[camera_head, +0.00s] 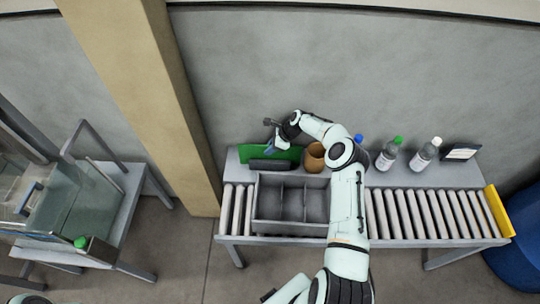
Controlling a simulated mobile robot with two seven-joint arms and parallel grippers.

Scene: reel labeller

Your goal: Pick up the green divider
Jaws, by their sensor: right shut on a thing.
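The green divider (246,152) is a flat green panel standing at the back left of the grey table, behind the roller conveyor. My right gripper (270,146) reaches in from the right and is shut on the divider near its upper edge. The gripper covers part of the panel, and a dark grey object (270,164) hides some of its lower front. The divider looks upright and close to the table; I cannot tell whether it touches it. My left gripper is not in view.
A grey compartment tray (254,206) sits on the rollers (432,213). A brown pot (314,158) stands close right of the divider. Bottles with green (387,155) and white (425,155) caps stand farther right. A tan pillar (150,90) rises at left.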

